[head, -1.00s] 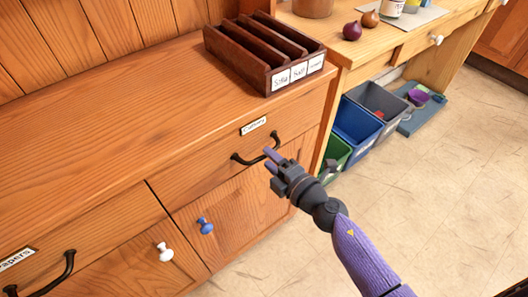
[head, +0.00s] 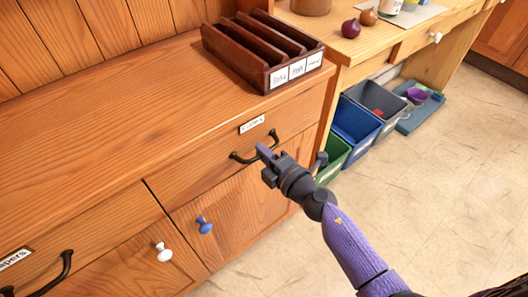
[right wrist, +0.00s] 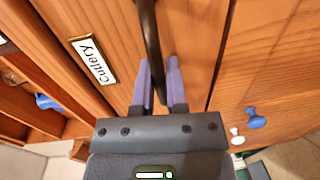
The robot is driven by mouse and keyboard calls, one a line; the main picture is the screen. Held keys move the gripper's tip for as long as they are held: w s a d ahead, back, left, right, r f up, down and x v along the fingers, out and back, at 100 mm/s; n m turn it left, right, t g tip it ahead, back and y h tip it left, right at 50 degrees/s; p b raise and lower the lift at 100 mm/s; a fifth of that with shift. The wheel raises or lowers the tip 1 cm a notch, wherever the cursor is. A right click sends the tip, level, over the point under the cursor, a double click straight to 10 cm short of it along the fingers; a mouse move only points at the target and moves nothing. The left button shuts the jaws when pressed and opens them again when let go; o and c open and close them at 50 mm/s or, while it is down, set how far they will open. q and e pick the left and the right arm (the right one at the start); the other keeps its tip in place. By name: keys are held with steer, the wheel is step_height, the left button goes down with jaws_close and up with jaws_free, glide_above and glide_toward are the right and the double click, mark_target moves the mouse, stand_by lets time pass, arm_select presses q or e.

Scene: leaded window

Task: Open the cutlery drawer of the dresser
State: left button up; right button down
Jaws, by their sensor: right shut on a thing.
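The cutlery drawer (head: 203,170) of the wooden dresser has a white label (head: 252,125), readable as "Cutlery" in the right wrist view (right wrist: 92,60), and a black bow handle (head: 240,159). The drawer front looks flush with the dresser. My right gripper (head: 265,152) is at the right part of the handle. In the right wrist view its two purple fingers (right wrist: 160,82) are shut on the dark handle bar (right wrist: 149,35), one on each side. The fingers hide part of the handle in the head view. My left gripper is not in view.
A dark wooden divided box (head: 262,50) stands on the dresser top. Below are cupboard doors with a blue knob (head: 204,225) and a white knob (head: 164,252). Another black-handled drawer is at lower left. Green, blue (head: 357,121) and grey bins stand right of the dresser; the floor in front is clear.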

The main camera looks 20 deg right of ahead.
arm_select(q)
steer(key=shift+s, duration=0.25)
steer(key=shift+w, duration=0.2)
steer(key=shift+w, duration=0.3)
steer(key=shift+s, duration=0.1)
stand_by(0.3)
